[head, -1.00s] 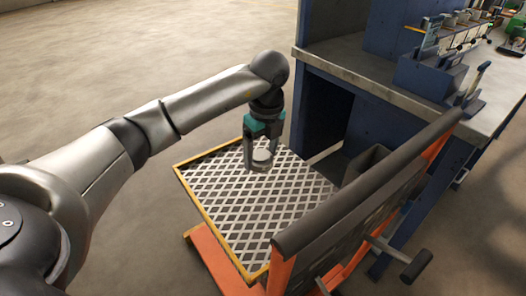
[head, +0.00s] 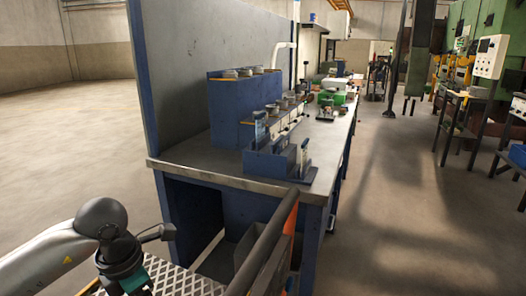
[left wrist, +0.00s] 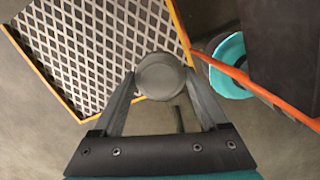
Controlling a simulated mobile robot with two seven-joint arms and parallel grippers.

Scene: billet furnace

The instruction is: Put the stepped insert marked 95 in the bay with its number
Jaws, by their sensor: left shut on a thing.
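My left gripper (left wrist: 160,86) is shut on a round grey metal piece, the stepped insert (left wrist: 161,74), seen end-on in the left wrist view. Its number and steps cannot be made out. In the head view only the teal-trimmed body of this gripper shows at the bottom left; its fingers and the insert are below the frame. On the bench, a blue stepped rack (head: 236,102) carries several round metal pieces on its top and on a lower row in front. Bay numbers are too small to read. My right gripper is not in view.
The workbench (head: 205,172) has a steel top and a tall blue back panel on its left. A cart with a yellow-edged grating (left wrist: 85,45) and a dark handle bar (head: 262,243) stands before it. A teal bin (left wrist: 232,62) shows beyond the cart's orange rail. Blue fixtures (head: 272,162) occupy the front right corner.

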